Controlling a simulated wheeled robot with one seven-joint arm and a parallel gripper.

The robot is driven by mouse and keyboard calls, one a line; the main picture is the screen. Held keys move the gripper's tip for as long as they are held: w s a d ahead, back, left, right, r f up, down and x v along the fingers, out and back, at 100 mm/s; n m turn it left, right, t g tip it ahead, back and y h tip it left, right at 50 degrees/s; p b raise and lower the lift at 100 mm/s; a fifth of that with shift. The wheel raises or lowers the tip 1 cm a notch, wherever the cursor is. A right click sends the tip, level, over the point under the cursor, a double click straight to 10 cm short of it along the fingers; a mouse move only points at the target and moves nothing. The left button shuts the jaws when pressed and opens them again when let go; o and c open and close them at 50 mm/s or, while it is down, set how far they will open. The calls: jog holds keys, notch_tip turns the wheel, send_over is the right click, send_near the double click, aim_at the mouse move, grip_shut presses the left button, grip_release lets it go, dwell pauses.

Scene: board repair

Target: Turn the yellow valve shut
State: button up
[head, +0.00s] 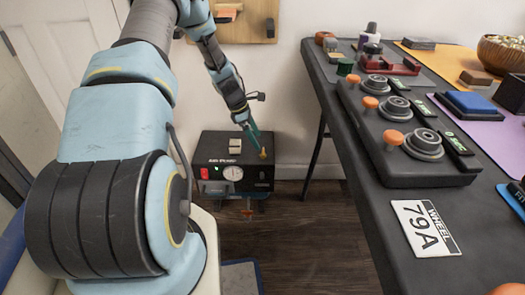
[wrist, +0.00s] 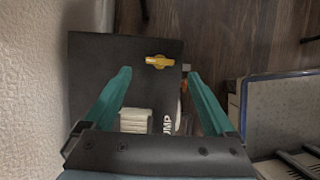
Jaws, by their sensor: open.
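The yellow valve (head: 263,153) is a small handle on top of the black pump box (head: 238,187), near its right end in the head view. In the wrist view the yellow valve (wrist: 159,62) lies crosswise on the dark box top (wrist: 95,75), just beyond and between my fingertips. My gripper (wrist: 160,72) has two teal fingers spread apart with nothing between them. In the head view my gripper (head: 254,136) is above the box, close to the valve. I cannot tell the exact height gap.
The box carries a pale block switch (head: 235,145), a red switch (head: 204,173) and a round gauge (head: 232,173). A dark table (head: 345,130) with orange-knobbed wheels (head: 393,138) and a "WHEEL 79A" card (head: 426,228) stands to the right. A white wall (head: 290,90) is behind the box.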

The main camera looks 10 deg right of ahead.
jog(key=b+x, duration=0.1)
jog(key=x, duration=0.5)
jog(key=shift+f, duration=0.1)
jog(key=c, duration=1.4)
